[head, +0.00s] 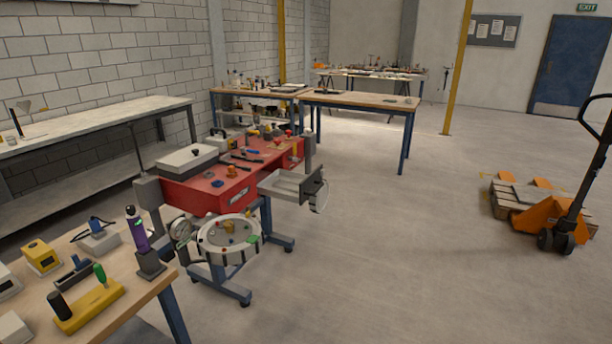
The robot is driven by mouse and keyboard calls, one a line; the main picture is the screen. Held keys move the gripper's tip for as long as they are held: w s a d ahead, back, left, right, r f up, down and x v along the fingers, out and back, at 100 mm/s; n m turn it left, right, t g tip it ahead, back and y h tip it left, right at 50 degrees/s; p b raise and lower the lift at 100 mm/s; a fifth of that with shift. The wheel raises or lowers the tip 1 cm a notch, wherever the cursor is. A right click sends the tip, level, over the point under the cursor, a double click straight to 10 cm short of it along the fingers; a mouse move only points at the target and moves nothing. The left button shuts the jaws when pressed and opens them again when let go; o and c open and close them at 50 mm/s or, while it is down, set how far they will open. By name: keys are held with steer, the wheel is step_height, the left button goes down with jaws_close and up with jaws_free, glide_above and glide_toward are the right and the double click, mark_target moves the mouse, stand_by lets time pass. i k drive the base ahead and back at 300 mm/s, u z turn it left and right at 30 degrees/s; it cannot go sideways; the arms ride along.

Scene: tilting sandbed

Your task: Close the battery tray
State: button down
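The battery tray appears to be the pale drawer (287,184) that sticks out from the right side of the red sandbed unit (196,194). It stands pulled out, with a dark front panel (314,183) at its outer end. Its inside shows from above and looks mostly empty. A handle on the front panel cannot be made out clearly. My gripper and arm are not in view.
A round white tray (213,237) with small items sits in front of the red unit. A wooden table (150,283) with tools fills the near left. The floor (380,240) right of the drawer is clear up to an orange pallet jack (547,220).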

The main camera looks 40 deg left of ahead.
mark_target(293, 187)
steer(key=u, duration=0.8)
steer(key=i, duration=1)
steer(key=u, duration=0.5)
steer(key=k, duration=0.5)
steer(key=u, duration=0.8)
steer(key=i, duration=1.65)
steer(key=z, duration=0.55)
